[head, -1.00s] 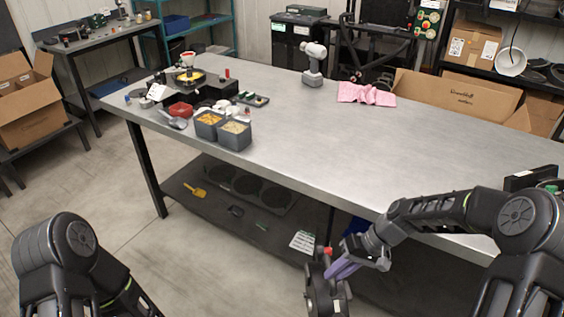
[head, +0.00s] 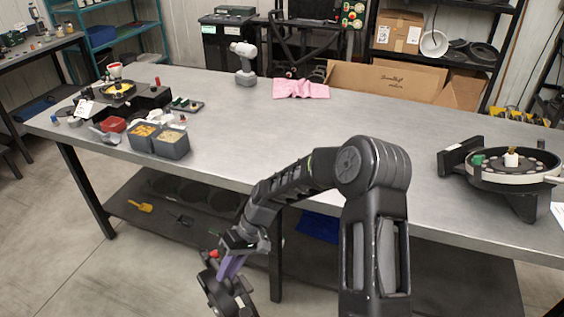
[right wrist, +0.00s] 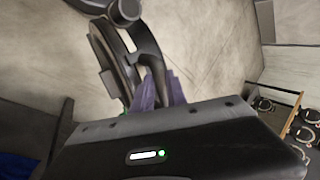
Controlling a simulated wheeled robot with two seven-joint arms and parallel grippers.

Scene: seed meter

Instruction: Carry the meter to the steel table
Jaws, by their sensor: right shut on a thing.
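My right gripper (head: 231,267), with purple fingers, is shut on the meter (head: 229,296), a dark rounded part with a red piece near its top. It hangs in front of the steel table (head: 330,128), below the tabletop's height. In the right wrist view the purple fingers (right wrist: 158,92) are on the curved black frame of the meter (right wrist: 112,50); the floor shows behind it. The meter is partly cut off by the picture edge there. My left gripper is out of view.
A round black device (head: 515,178) stands at the table's right end. Grey bins (head: 172,145), a black stand (head: 150,97), a drill (head: 244,66) and a pink cloth (head: 300,88) sit left and back. The table's middle is clear.

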